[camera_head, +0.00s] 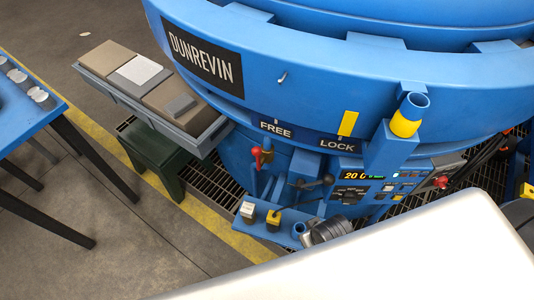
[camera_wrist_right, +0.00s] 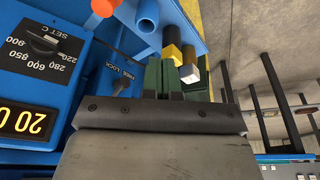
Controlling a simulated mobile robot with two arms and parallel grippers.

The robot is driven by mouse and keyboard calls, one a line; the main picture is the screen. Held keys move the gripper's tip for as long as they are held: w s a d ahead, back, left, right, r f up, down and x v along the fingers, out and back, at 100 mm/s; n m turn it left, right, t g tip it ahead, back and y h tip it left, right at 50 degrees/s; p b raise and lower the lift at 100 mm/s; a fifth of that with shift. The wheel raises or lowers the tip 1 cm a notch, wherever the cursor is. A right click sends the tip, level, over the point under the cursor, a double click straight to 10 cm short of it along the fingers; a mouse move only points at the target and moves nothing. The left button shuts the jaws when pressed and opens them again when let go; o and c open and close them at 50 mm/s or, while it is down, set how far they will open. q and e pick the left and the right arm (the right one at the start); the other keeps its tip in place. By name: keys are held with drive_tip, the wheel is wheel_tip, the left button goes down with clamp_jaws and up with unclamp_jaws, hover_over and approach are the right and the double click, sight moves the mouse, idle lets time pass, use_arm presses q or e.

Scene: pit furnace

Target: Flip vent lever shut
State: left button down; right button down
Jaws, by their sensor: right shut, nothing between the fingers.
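No label reading vent is legible, so I cannot tell for sure which lever is the vent lever. In the head view a lever with a red knob (camera_head: 257,154) stands on the furnace front, below the FREE mark. A black lever (camera_head: 328,179) sits to its right, beside the control panel (camera_head: 365,183). In the right wrist view a small black lever (camera_wrist_right: 121,86) lies beside a FREE LOCK label, left of my right gripper (camera_wrist_right: 170,96). This gripper is shut and empty, apart from the lever. My left gripper is not in view.
A blue shelf with a white block (camera_head: 248,211), a yellow block (camera_head: 273,219) and a blue tube (camera_head: 298,230) juts from the furnace (camera_head: 330,65). A tray of slabs (camera_head: 133,75) sits above a green stand (camera_head: 160,160). A blue table (camera_head: 25,118) is at left.

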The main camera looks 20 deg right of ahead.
drive_tip(key=w+a+r+m+t+y, duration=0.3)
drive_tip(key=w+r+y, duration=0.15)
drive_tip(key=r, duration=0.75)
drive_tip(key=w+d+m+t+y+p, duration=0.1)
drive_tip(key=w+d+m+t, duration=0.3)
drive_tip(key=w+m, duration=0.5)
drive_tip(key=shift+w+d+f+m+y, duration=0.15)
drive_tip(key=shift+d+m+y, duration=0.35)
drive_tip(key=shift+y, duration=0.05)
drive_tip(key=w+r+x, duration=0.1)
drive_tip(key=x, duration=1.2)
drive_tip(key=shift+a+r, duration=0.3)
drive_tip(key=shift+a, duration=0.05)
